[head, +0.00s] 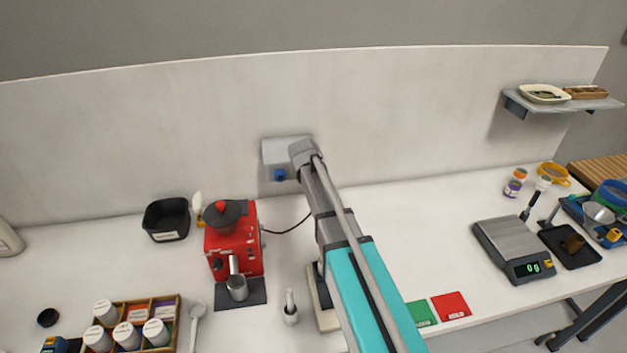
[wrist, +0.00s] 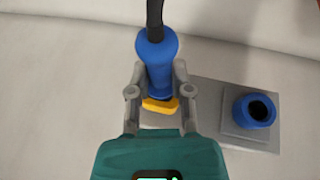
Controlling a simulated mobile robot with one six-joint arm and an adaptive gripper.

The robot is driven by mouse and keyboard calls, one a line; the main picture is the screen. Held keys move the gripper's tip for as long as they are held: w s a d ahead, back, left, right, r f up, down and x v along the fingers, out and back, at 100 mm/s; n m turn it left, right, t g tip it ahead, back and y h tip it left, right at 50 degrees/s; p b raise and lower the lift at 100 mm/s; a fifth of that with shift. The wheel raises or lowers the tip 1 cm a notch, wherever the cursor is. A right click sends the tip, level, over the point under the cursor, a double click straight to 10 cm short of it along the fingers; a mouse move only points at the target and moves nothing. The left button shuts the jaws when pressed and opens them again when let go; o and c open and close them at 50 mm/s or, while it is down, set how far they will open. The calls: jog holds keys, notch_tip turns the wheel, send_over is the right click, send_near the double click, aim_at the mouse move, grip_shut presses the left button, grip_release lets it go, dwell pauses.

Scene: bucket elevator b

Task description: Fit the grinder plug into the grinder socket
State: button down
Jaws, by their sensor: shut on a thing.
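The blue grinder plug (wrist: 156,62) is between the two fingers of my gripper (wrist: 158,90), which is shut on it. Its black cord (wrist: 154,18) leads up out of the wrist view. A yellow piece (wrist: 160,105) shows at the plug's lower end. The grinder socket (wrist: 255,109) is a blue ring with a dark opening on a grey plate, right of the plug and apart from it. In the head view, a blue socket (head: 279,175) shows on the grey wall box (head: 283,151). My arm hides the gripper and plug there.
The red grinder (head: 234,243) stands left of my arm, with its cord (head: 290,228) running behind the arm. A black bin (head: 166,220) stands near the wall. A scale (head: 507,243) and dark tray (head: 570,246) are at right. The wall around the box is clear.

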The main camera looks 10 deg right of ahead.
jog(key=shift+s, duration=0.3)
jog(key=shift+s, duration=0.7)
jog(key=shift+s, duration=0.35)
jog(key=shift+s, duration=0.7)
jog(key=shift+s, duration=0.2)
jog(key=shift+s, duration=1.9)
